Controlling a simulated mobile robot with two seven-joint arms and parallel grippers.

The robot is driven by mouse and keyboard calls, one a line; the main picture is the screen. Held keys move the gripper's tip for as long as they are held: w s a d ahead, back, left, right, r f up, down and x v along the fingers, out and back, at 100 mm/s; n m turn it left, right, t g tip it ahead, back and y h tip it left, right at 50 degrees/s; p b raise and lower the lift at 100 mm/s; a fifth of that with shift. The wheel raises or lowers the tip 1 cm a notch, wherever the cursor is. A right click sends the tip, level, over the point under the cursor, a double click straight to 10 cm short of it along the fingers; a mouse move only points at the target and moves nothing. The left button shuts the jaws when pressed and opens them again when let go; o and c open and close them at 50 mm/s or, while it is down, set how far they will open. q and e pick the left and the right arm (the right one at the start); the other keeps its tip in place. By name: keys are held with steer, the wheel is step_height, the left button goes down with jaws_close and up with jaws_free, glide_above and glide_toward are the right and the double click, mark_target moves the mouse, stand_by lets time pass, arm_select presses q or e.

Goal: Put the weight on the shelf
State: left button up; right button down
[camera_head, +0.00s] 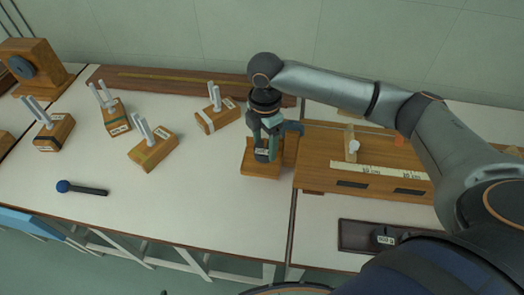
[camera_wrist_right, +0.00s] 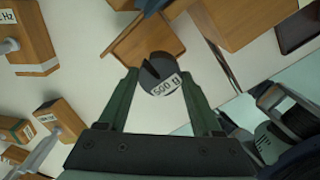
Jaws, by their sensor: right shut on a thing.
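My right gripper (camera_head: 266,140) points down over the small wooden shelf (camera_head: 262,172) in the middle of the bench. It is shut on a dark round slotted weight (camera_wrist_right: 162,75) with a white "500 g" label, which sits between the fingertips in the right wrist view. In the head view the weight (camera_head: 262,155) is partly hidden by the fingers. The shelf also shows behind the weight in the right wrist view (camera_wrist_right: 122,46). I cannot tell whether the weight touches it. My left gripper is not in view.
Several wooden blocks with tuning forks (camera_head: 153,150) stand to the left. A blue-headed mallet (camera_head: 85,189) lies in front of them. A wooden board with a scale (camera_head: 320,175) is close on the right. A dark tray (camera_head: 352,236) holds another weight (camera_head: 385,237).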

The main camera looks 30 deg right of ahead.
mark_target(262, 144)
steer(key=shift+w+d+f, duration=0.15)
steer(key=shift+w+f, duration=0.85)
steer(key=shift+w+d+f, duration=0.1)
steer(key=shift+w+f, duration=0.15)
steer(key=shift+f, duration=0.25)
step_height(262, 144, down, 3)
steer(key=shift+r, duration=0.15)
steer(key=shift+c, duration=0.3)
jaws_free()
steer(key=shift+s, duration=0.1)
step_height(262, 144, up, 12)
steer(key=shift+r+p, duration=0.1)
steer(key=shift+p, duration=0.2)
